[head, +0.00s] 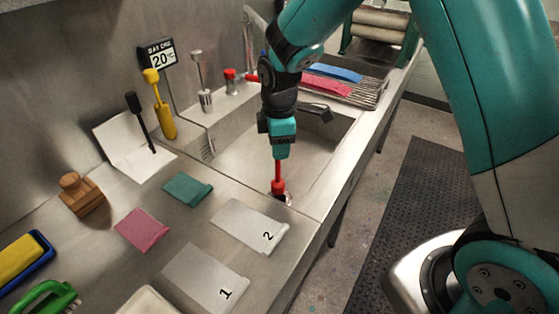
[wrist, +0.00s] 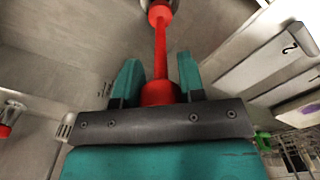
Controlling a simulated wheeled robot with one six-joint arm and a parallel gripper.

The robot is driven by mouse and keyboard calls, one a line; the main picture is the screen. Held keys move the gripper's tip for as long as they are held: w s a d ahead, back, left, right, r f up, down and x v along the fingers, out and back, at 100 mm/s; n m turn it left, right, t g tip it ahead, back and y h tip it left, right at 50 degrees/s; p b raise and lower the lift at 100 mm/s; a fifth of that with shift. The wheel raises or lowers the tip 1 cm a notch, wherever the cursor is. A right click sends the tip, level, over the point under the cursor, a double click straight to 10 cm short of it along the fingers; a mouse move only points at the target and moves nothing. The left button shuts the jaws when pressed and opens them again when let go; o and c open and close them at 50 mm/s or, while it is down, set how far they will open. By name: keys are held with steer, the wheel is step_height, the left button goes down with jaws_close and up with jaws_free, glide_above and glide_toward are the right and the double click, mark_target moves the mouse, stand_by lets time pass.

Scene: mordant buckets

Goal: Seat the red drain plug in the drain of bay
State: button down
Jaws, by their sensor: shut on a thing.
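The red drain plug (head: 278,178) hangs upright below my gripper (head: 279,157) in the metal basin. My gripper is shut on its top knob; in the wrist view the red knob (wrist: 160,93) sits between the two teal fingers (wrist: 159,78). The plug's lower end meets or overlaps the round metal drain (head: 287,197) at the basin's near corner. The drain also shows at the top edge of the wrist view (wrist: 150,4). I cannot tell whether the plug's end is inside the drain or just above it.
Cards 1 (head: 204,278) and 2 (head: 249,226) lie on the near counter with pink and teal cloths. A yellow tool (head: 162,105) and another red-topped fitting (head: 230,80) stand by the back wall.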

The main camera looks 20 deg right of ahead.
glide_above(280, 181)
steer(key=shift+w+d+f, duration=0.1)
steer(key=shift+f, duration=1.35)
steer(key=shift+w+f, duration=0.1)
steer(key=shift+f, duration=1.3)
steer(key=shift+f, duration=0.2)
steer(key=c, duration=0.7)
jaws_free()
steer(key=shift+r, duration=0.15)
steer(key=shift+m, duration=0.3)
steer(key=r, duration=0.8)
steer(key=s+r+b, duration=0.1)
steer(key=r, duration=0.4)
steer(key=shift+a, duration=0.2)
steer(key=s+a+r+m+y, duration=0.1)
steer(key=s+r+m, duration=0.1)
steer(key=s, duration=0.6)
steer(key=s+a+r+m+y, duration=0.1)
steer(key=s+a+r+m, duration=0.1)
steer(key=s, duration=0.5)
steer(key=s+a+r+m+y, duration=0.1)
steer(key=s+r+m+y, duration=0.1)
steer(key=s, duration=0.6)
steer(key=shift+s+a+r+m, duration=0.2)
steer(key=shift+r+m, duration=0.25)
steer(key=shift+r, duration=0.15)
steer(key=shift+s+a+r+m, duration=0.1)
steer(key=shift+s+r+m, duration=0.05)
steer(key=shift+r+m, duration=0.4)
